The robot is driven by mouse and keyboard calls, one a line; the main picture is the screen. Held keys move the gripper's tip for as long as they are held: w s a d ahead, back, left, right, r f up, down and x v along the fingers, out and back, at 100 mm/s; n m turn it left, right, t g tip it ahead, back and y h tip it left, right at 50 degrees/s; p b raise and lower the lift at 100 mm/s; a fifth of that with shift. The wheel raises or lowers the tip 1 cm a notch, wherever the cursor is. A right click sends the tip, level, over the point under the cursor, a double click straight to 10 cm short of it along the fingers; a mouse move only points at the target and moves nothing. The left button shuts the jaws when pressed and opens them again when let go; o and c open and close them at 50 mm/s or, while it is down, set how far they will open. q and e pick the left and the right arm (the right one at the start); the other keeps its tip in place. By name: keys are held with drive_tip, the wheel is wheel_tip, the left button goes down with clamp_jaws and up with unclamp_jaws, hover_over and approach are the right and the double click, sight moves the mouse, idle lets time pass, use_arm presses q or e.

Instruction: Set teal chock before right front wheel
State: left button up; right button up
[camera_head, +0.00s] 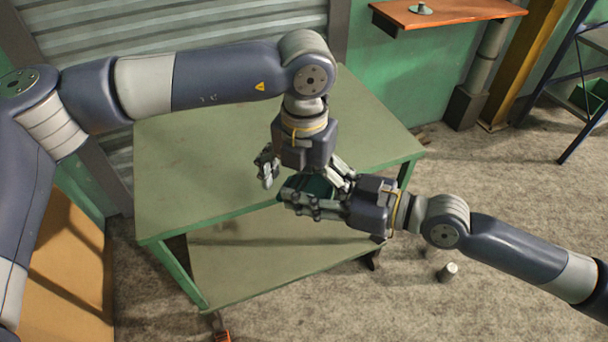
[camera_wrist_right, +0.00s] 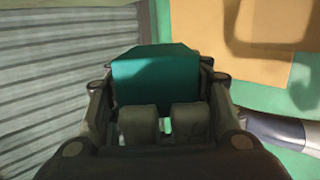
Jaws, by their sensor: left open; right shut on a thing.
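My right gripper (camera_head: 290,200) is shut on the teal chock (camera_head: 318,186), held over the front edge of the green two-level cart (camera_head: 230,145). In the right wrist view the chock (camera_wrist_right: 155,80) is a teal block with a sloped top, beyond the two dark fingertips (camera_wrist_right: 167,122). My left gripper (camera_head: 303,178) points down, open, its fingers close to the chock; I cannot tell whether they touch it. A dark wheel or foot (camera_head: 374,262) shows under the cart's right front corner, partly hidden.
A small grey cylinder (camera_head: 447,271) stands on the floor at right. An orange wall shelf (camera_head: 450,12) and a dark rack (camera_head: 575,90) are at the back right. The floor at lower right is clear.

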use_arm(q)
drive_tip(key=c, duration=1.3)
drive_tip(key=shift+o, duration=0.2)
use_arm(e)
drive_tip(key=o, duration=1.2)
